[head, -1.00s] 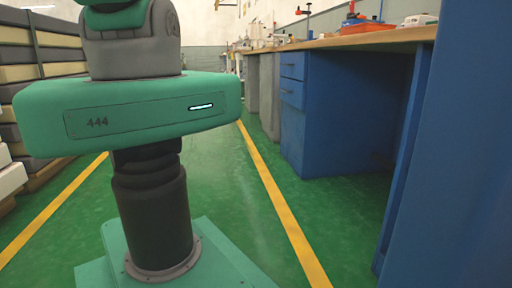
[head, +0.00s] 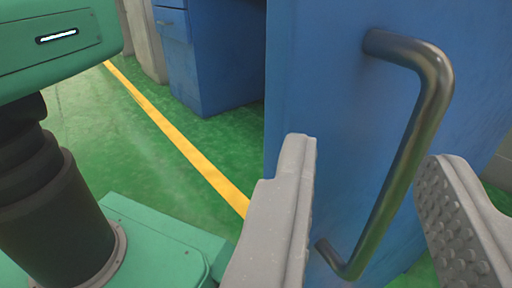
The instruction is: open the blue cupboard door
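The blue cupboard door (head: 335,110) fills the right half of the head view. A dark metal bar handle (head: 405,155) stands upright on it, slightly tilted. My gripper (head: 365,165) is open. Its left grey finger is left of the handle and its right finger, with a studded pad, is right of it. The handle shows between the fingers, and I see a gap on both sides. I cannot tell how far ahead of the fingertips the bar is. The door looks shut, but its edges are mostly hidden.
A blue drawer cabinet (head: 215,60) stands behind, at upper middle. Green floor with a yellow line (head: 170,130) lies between it and my green base and column on the left. A strip of floor shows at the far right.

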